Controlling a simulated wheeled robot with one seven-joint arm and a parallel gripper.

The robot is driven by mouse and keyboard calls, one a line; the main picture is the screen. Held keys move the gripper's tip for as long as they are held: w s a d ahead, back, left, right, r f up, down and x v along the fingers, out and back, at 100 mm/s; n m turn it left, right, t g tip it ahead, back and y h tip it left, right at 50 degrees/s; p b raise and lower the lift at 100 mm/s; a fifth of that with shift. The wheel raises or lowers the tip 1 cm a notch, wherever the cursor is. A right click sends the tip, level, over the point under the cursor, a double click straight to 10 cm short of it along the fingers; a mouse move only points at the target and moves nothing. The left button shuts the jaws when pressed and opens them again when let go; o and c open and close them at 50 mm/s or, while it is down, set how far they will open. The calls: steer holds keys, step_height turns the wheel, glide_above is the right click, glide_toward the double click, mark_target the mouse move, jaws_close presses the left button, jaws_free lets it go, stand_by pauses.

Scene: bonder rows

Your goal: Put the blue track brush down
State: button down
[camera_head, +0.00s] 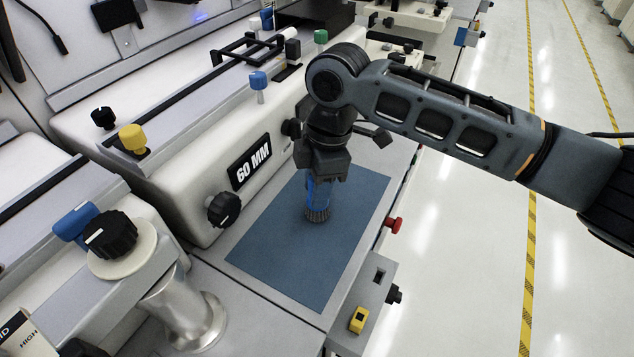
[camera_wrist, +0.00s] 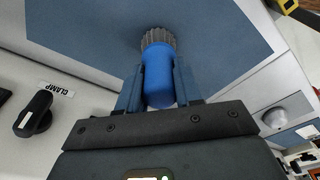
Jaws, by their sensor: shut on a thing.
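The blue track brush (camera_head: 318,198) is upright with its grey bristles pointing down at the blue mat (camera_head: 275,255). My gripper (camera_head: 321,178) is shut on its blue handle from above. In the wrist view the brush (camera_wrist: 159,75) sits between the two fingers of my gripper (camera_wrist: 158,88), bristle end outward. The bristles are at or just above the mat; I cannot tell whether they touch it. The mat (camera_wrist: 225,30) also fills much of the wrist view.
A white machine marked 60 MM (camera_head: 250,164) with a black knob (camera_head: 224,208) stands left of the mat. A red knob (camera_head: 394,224) and a box with a yellow switch (camera_head: 358,320) are at the right edge. The near part of the mat is clear.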

steer(key=shift+f, duration=0.15)
steer(key=c, duration=0.8)
jaws_free()
steer(key=shift+o, duration=0.2)
step_height(320, 180, up, 12)
steer(key=d+b, duration=0.1)
steer(key=shift+w+d, duration=0.15)
steer(key=shift+d, duration=0.2)
